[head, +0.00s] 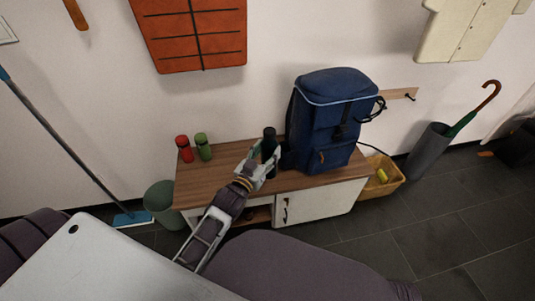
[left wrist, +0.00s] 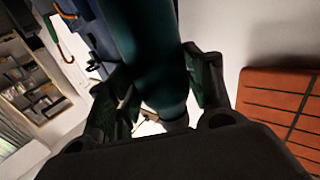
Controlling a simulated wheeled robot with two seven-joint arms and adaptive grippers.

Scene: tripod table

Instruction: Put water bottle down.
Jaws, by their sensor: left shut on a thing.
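A dark water bottle (head: 269,143) stands upright at the wooden bench (head: 222,178), just left of the blue backpack. My left gripper (head: 265,160) is shut on the water bottle, with its fingers on either side of it. In the left wrist view the bottle (left wrist: 150,50) looks dark teal and runs between the two fingers (left wrist: 160,90). The bottle's base is hidden by the gripper, so I cannot tell whether it touches the bench top. My right gripper is not in view.
The blue backpack (head: 332,120) stands close to the bottle's right. A red bottle (head: 184,148) and a green bottle (head: 203,146) stand at the bench's back left. Bare wood lies at the front left. A yellow basket (head: 383,180) sits on the floor at right.

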